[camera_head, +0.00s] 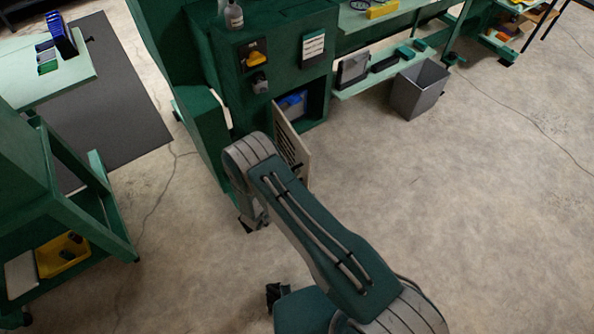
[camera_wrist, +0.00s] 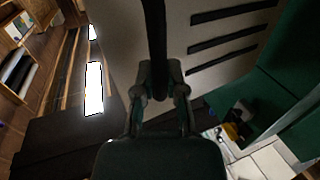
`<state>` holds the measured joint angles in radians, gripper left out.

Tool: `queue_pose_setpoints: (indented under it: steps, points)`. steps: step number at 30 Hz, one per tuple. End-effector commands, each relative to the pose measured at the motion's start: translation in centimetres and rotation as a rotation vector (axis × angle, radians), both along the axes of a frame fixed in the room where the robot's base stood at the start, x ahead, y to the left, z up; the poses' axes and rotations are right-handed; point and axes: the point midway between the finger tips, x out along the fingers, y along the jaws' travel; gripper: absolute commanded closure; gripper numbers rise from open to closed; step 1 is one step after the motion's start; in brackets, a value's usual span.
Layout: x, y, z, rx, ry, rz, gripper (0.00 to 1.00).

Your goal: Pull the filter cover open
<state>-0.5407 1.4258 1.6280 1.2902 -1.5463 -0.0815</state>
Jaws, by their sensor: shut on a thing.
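The filter cover (camera_head: 293,150) is a pale panel with dark slots on the front of the green cabinet (camera_head: 285,65). It stands swung out at an angle from the cabinet opening, and blue and grey contents show behind it. In the wrist view the cover (camera_wrist: 120,38) fills the upper middle, with a dark bar handle (camera_wrist: 156,35) running down in front of it. My gripper (camera_wrist: 160,82) is shut on the lower part of this handle. In the head view my arm hides the gripper, the handle and part of the cover.
A grey bin (camera_head: 418,90) stands on the floor right of the cabinet, by a green workbench (camera_head: 375,88). A green cart (camera_head: 75,210) with a yellow tray (camera_head: 62,254) is at left. The concrete floor right of my arm is clear.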

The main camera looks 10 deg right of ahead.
Motion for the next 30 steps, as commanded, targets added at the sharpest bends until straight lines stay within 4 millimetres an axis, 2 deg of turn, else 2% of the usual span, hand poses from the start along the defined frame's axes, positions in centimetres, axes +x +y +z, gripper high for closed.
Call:
queue_pose_setpoints:
  steps: [10, 12, 13, 25, 30]
  points:
    - [0.2, 0.2, 0.1, 0.004, -0.005, 0.004, 1.0]
    - [0.2, 0.2, 0.1, 0.004, -0.005, 0.004, 0.62]
    - [0.2, 0.2, 0.1, 0.003, -0.004, 0.004, 0.49]
    - [0.0, 0.2, 0.1, 0.001, -0.001, 0.002, 0.49]
    - [-1.5, 1.7, 0.0, 0.001, -0.001, 0.005, 0.49]
